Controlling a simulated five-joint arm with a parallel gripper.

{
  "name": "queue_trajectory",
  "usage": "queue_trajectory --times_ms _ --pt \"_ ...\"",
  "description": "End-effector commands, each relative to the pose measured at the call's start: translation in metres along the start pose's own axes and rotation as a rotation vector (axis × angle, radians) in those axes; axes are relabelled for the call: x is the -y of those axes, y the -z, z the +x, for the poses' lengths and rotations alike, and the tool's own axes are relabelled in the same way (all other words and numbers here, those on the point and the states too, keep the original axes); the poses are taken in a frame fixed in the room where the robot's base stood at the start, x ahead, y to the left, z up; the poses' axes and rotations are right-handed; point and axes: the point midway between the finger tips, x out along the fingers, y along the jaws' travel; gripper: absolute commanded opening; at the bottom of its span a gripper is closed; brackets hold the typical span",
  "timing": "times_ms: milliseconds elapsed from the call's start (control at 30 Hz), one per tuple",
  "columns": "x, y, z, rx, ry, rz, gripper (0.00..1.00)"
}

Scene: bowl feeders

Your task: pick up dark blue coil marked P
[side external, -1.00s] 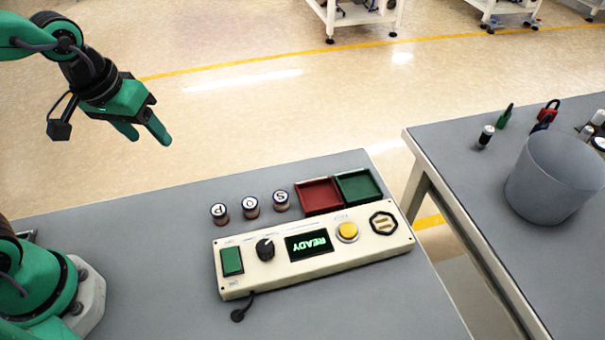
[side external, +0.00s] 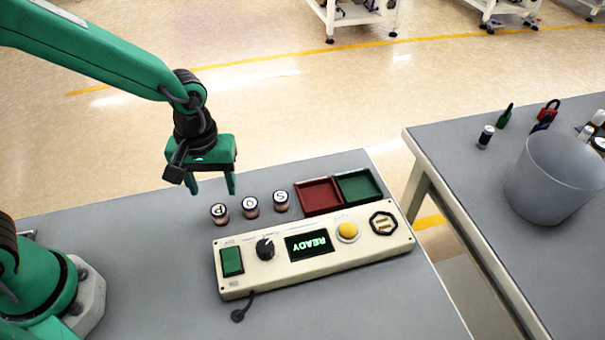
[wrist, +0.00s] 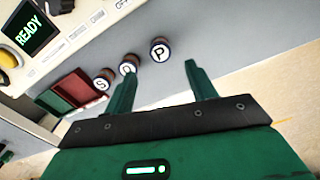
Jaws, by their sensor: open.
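The coil marked P (side external: 219,213) stands upright on the grey table, leftmost of three coils in a row in the side external view. Its top is a white disc with a black P; the body looks dark with a coppery band. In the wrist view the P coil (wrist: 160,50) appears ahead of the fingers, between their lines. My gripper (side external: 211,190) is open and empty, pointing down above the table, a little above and behind the P coil. In the wrist view my gripper (wrist: 160,75) shows both green fingers spread apart, touching nothing.
The coils marked O (side external: 250,207) and S (side external: 281,200) stand close to the right of P. A red tray (side external: 318,195) and green tray (side external: 358,186) lie further right. A cream control panel (side external: 290,278) reading READY lies in front.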

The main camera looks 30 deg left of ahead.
Motion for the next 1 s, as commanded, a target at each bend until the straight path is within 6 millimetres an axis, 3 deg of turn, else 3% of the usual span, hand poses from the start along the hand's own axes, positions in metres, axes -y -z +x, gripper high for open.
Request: queue_trajectory --times_ms 433,767,1000 --pt "0.001 0.0 0.023 0.001 0.001 0.002 0.56" --pt "0.001 0.0 0.029 0.0 0.0 0.002 0.56" --pt "0.002 -0.001 0.05 0.002 0.003 0.002 0.56"
